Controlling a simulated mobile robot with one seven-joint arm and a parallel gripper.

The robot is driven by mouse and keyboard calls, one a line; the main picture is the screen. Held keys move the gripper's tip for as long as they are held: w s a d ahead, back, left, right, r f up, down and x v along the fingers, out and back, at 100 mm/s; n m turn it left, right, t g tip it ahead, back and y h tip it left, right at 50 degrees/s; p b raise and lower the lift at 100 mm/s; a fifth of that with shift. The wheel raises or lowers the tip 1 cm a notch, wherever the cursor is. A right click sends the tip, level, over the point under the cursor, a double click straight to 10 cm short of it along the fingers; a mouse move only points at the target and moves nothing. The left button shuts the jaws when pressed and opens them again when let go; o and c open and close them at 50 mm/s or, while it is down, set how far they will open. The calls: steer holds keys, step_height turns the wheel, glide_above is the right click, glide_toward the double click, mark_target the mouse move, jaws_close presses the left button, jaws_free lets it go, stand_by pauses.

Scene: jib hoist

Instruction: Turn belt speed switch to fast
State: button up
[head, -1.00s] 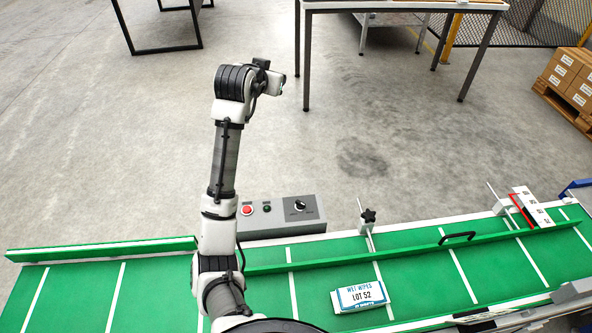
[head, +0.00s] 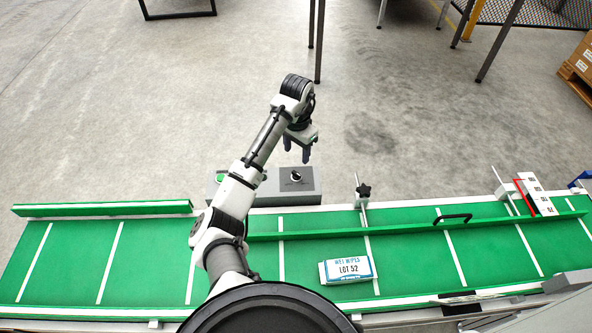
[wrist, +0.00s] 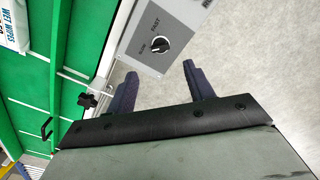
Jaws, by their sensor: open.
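The belt speed switch (wrist: 159,41) is a black rotary knob with a white mark, on a grey control box (wrist: 177,16). In the wrist view the labels SLOW and FAST stand beside it, and the white mark lies between them, nearer neither clearly. The knob also shows in the head view (head: 295,176), on the right part of the box (head: 300,186). My gripper (head: 295,157) is open and empty, fingers pointing down, above and close to the box. In the wrist view its two fingers (wrist: 160,76) are apart, and the knob lies beyond them, not between them.
The green conveyor belt (head: 150,270) runs along the front, with a wet wipes pack (head: 347,270) on it. A guide rail with a black clamp knob (head: 363,191) stands right of the box. Open floor (head: 200,110) lies behind.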

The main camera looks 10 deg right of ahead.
mark_target(296, 173)
step_height(296, 173, down, 10)
steer(key=shift+r+p, duration=0.1)
steer(key=shift+p, duration=0.3)
steer(key=shift+c, duration=0.2)
steer(key=c, duration=0.9)
